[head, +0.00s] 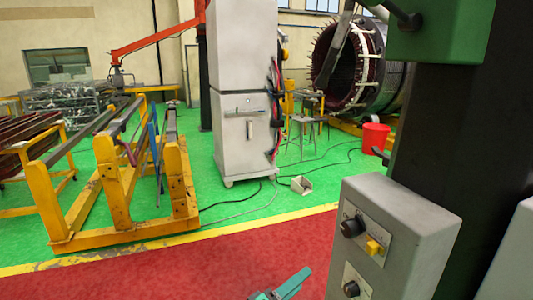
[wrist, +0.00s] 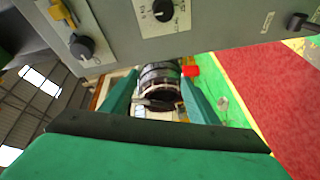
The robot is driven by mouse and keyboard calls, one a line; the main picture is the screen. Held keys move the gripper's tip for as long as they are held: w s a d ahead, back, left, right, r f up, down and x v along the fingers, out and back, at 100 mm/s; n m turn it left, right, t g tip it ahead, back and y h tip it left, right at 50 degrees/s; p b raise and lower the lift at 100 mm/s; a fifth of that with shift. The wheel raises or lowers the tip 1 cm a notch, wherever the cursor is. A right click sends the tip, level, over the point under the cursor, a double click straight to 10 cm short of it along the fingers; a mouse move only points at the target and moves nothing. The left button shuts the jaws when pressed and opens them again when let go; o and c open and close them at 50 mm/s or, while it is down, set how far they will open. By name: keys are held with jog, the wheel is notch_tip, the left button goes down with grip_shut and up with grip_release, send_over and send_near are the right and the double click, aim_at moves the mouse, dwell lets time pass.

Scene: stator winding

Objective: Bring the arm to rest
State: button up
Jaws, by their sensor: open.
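My gripper (wrist: 160,76) shows in the wrist view with two teal fingers spread apart and nothing between them. Through the gap I see the distant large round stator. In the head view only a teal part of my gripper (head: 284,289) shows at the bottom edge, over the red floor; the rest of it is cut off. A grey control box with a black knob and a yellow switch (head: 395,235) stands to its right in the head view. In the wrist view the box's grey panel (wrist: 115,40) fills the top, close to the fingers; I cannot tell the exact gap.
A dark column and green machine housing (head: 440,35) stand at the right. A grey cabinet (head: 240,140) stands ahead, with a yellow rack (head: 120,195) at left. The stator (head: 350,65) and a red bucket (head: 375,137) are farther back. The red floor (head: 190,275) is clear.

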jog(key=s+a+f+n+t+y, duration=0.1)
jog(key=s+f+n+y, duration=0.15)
jog(key=f, duration=0.45)
jog(key=s+a+f+n+t+y, duration=0.1)
jog(key=s+f+y, duration=0.25)
jog(key=f, duration=0.45)
jog(key=s+a+f+y, duration=0.2)
jog(key=s+f, duration=0.2)
jog(key=s, duration=0.2)
jog(key=s+a+f+y, duration=0.2)
jog(key=s+f+y, duration=0.15)
jog(key=s, duration=0.25)
jog(key=s+a+r+m+y, duration=0.1)
jog(key=s+m, duration=0.3)
jog(key=s, duration=0.8)
jog(key=s+a+r+m+t+y, duration=0.1)
jog(key=s+r+m, duration=0.2)
jog(key=s, duration=1)
jog(key=shift+r+m, duration=0.4)
jog(key=shift+m, duration=0.15)
jog(key=shift+c, duration=0.3)
